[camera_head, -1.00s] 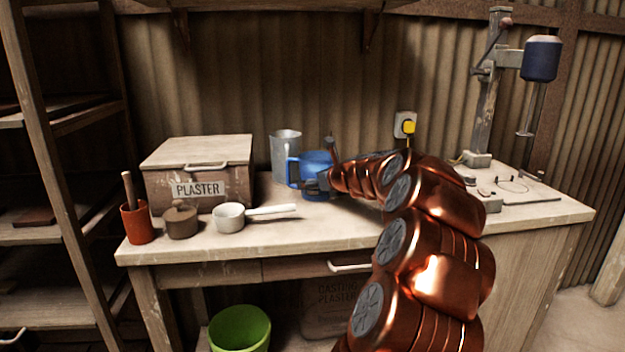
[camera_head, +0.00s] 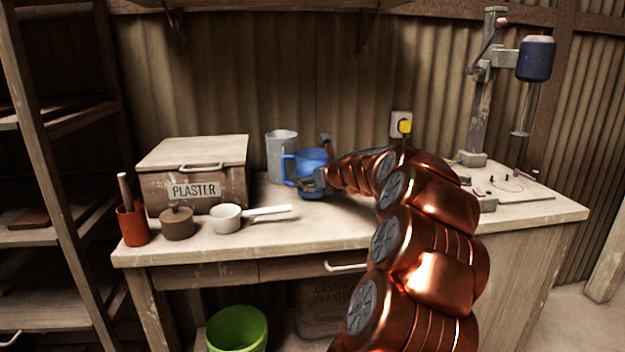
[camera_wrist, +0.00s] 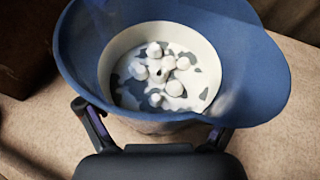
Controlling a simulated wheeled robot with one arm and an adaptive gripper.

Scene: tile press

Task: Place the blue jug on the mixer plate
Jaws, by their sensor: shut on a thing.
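The blue jug (camera_head: 311,165) is on the workbench near the wall, its handle to the left. In the wrist view the jug (camera_wrist: 245,75) is seen from above, with white lumps and patches at its bottom. My gripper (camera_head: 318,182) is at the jug's near side; in the wrist view my gripper (camera_wrist: 155,125) is shut on the jug, a finger at each side. I cannot tell whether the jug's base touches the bench. The mixer plate (camera_head: 515,188) is on the right end of the bench, below the mixer (camera_head: 535,60), with nothing standing on its ringed middle.
A grey metal jug (camera_head: 281,155) stands close behind the blue jug. A yellow plug (camera_head: 405,127) is on the wall.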

